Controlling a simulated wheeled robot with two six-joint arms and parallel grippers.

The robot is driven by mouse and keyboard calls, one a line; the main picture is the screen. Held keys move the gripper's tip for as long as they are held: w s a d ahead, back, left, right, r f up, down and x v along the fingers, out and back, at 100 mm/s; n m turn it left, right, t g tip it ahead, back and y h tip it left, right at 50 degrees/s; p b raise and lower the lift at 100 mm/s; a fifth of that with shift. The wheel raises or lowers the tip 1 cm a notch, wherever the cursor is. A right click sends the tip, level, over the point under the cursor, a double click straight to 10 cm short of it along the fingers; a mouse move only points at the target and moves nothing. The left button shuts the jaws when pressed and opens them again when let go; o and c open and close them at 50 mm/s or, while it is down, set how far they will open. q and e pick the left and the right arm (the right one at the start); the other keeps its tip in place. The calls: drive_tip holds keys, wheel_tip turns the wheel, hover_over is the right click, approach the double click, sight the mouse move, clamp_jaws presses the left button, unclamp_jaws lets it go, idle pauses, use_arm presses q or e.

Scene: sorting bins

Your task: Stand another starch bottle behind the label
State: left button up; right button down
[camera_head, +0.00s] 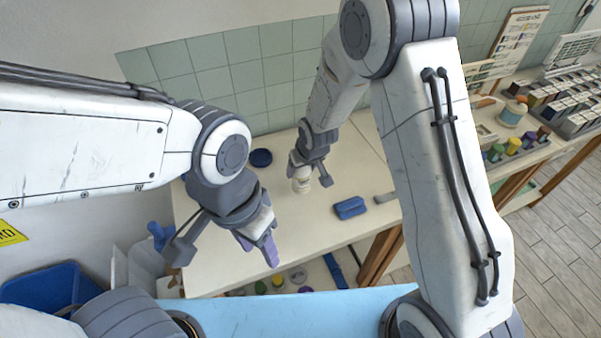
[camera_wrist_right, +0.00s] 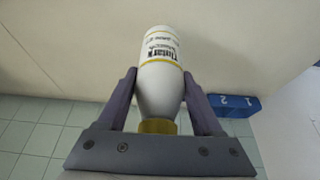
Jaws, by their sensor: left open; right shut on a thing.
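A white bottle with yellow bands and dark lettering (camera_wrist_right: 160,85) is between the fingers of my right gripper (camera_wrist_right: 165,100), its yellow cap toward the palm. In the head view the bottle (camera_head: 301,182) is upright at the worktop, below my right gripper (camera_head: 309,174); I cannot tell whether its base touches. A blue block (camera_head: 349,208) lies to its right, apart from it. My left gripper (camera_head: 258,248) is open and empty over the worktop's front left.
A dark blue round item (camera_head: 261,158) lies at the worktop's back left. Bare worktop (camera_head: 235,265) surrounds the bottle. A tiled wall (camera_head: 250,75) stands behind. A shelf below the front edge holds several small items. A blue bin (camera_head: 45,288) is at far left.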

sight(301, 178)
drive_tip(key=shift+w+a+f, duration=0.1)
drive_tip(key=shift+w+f, duration=0.35)
drive_tip(key=shift+w, duration=0.05)
drive_tip(key=shift+f+b, duration=0.4)
drive_tip(key=shift+f, duration=0.4)
drive_tip(key=shift+f+p, duration=0.45)
drive_tip(key=shift+f, duration=0.6)
drive_tip(key=shift+f, duration=0.15)
drive_tip(key=shift+c, duration=0.2)
unclamp_jaws()
drive_tip(key=shift+s, duration=0.1)
